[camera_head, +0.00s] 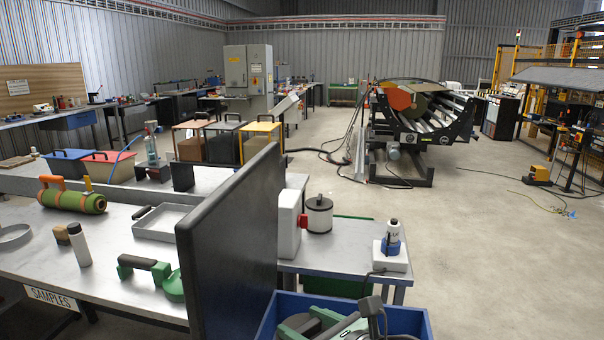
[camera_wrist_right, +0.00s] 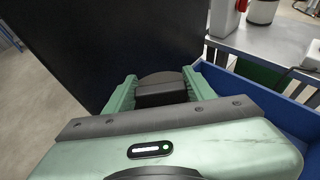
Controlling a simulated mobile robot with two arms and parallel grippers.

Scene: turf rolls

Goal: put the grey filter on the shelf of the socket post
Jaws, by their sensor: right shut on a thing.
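My right gripper (camera_head: 308,324) is at the bottom of the head view, over or in the blue crate. In the right wrist view my right gripper (camera_wrist_right: 161,88) has its two green fingers closed on the black block-shaped grip of a dark grey rounded thing, which I take for the grey filter (camera_wrist_right: 160,76). Its lower part is hidden by the gripper. I cannot make out the socket post or its shelf for certain in either view. My left gripper is not in view.
The blue crate (camera_head: 425,322) surrounds the right gripper's area. A tall black panel (camera_head: 232,240) stands close on its left. Behind is a metal table (camera_head: 340,253) with a white box (camera_head: 289,225), a canister (camera_head: 319,214) and a bottle (camera_head: 392,236). Open floor lies to the right.

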